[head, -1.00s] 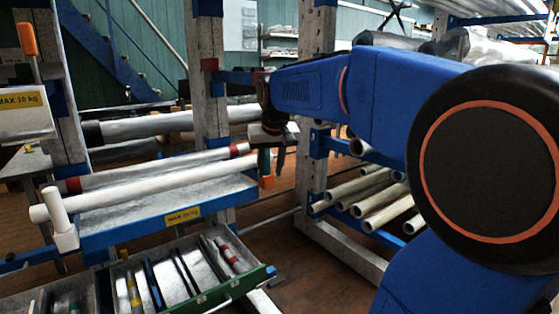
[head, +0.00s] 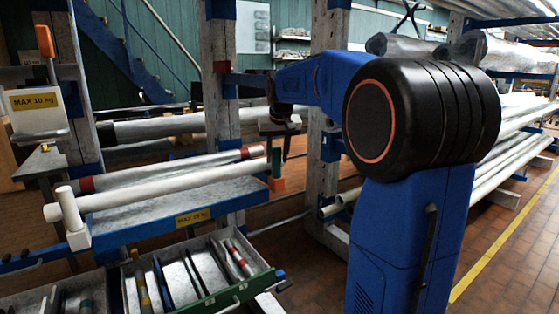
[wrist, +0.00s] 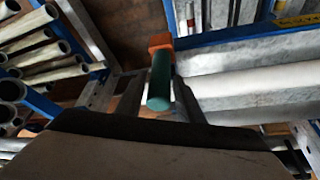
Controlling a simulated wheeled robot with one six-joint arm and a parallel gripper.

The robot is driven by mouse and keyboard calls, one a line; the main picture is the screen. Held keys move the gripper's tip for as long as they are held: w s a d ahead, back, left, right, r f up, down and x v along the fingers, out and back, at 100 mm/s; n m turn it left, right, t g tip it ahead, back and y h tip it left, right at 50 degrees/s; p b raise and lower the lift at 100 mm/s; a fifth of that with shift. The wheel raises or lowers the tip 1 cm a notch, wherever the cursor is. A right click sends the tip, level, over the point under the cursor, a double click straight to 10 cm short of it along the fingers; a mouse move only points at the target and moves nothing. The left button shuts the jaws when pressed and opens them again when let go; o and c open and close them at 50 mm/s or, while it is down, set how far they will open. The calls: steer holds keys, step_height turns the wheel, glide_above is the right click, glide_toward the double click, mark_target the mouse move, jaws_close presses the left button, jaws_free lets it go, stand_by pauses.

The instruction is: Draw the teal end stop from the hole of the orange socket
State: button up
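The teal end stop (head: 276,160) is a short round peg standing upright in the orange socket (head: 278,184), at the right end of the blue shelf. In the wrist view the end stop (wrist: 160,88) points toward the camera, and the orange socket (wrist: 160,42) shows at its far end. My gripper (wrist: 159,88) has one finger on each side of the end stop, with narrow gaps visible, so it looks open around it. In the head view my gripper (head: 283,148) is small and dark beside the end stop; its finger gap is unclear there.
A white pipe (head: 170,190) with a T-shaped end lies along the blue shelf edge (head: 150,226), its right end close to the socket. An open drawer (head: 215,275) holds several rods below. A grey post (head: 318,110) and pipe rack stand right of the gripper.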

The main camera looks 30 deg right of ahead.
mark_target(276, 160)
steer(key=shift+w+d+f, duration=0.2)
steer(key=shift+w+f, duration=0.35)
steer(key=shift+f, duration=0.15)
steer(key=shift+w+d+f, duration=0.2)
steer(key=shift+w+f, duration=0.35)
steer(key=shift+f, duration=0.15)
jaws_close()
steer(key=shift+r, duration=3.5)
